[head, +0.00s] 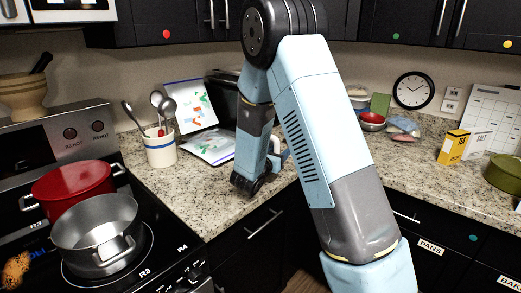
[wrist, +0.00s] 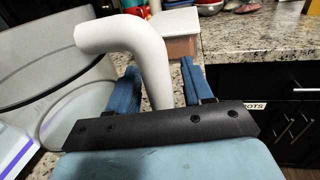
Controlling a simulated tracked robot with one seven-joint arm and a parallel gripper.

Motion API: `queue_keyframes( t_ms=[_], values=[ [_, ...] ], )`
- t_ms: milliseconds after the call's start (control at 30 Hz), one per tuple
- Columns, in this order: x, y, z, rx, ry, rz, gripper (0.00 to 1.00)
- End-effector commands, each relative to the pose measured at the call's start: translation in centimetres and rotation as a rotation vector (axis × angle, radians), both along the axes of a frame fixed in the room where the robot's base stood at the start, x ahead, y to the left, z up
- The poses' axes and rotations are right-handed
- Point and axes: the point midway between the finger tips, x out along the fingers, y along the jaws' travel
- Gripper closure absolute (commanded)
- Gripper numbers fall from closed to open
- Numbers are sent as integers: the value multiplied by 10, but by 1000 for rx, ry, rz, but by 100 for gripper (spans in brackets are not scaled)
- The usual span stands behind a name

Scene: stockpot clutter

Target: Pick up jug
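A white curved handle (wrist: 150,45), which looks like the jug's, rises between my two blue fingers in the wrist view. The large pale grey, see-through body (wrist: 45,65) at left appears to be the jug itself. My gripper (wrist: 160,85) is open, with one finger on each side of the handle. A narrow gap shows by the right finger; contact at the left finger is unclear. In the head view, my gripper (head: 279,157) is mostly hidden behind my arm over the counter corner, and the jug cannot be made out.
A utensil crock (head: 160,151) and colourful printed packets (head: 212,147) lie left of my arm on the granite counter (head: 205,185). A red pot (head: 72,182) and steel pot (head: 98,225) stand on the stove. Bowls (head: 372,121) and a yellow box (head: 453,147) sit at right.

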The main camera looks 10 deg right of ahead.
Motion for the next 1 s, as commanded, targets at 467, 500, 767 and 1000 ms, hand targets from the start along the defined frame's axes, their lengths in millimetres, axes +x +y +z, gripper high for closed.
queue_keyframes(
  t_ms=[467,500,767,1000],
  values=[
    [0,0,0,0,0,0,96],
    [0,0,0,0,0,0,100],
    [0,0,0,0,0,0,100],
    [0,0,1,1,-2,0,100]
  ],
)
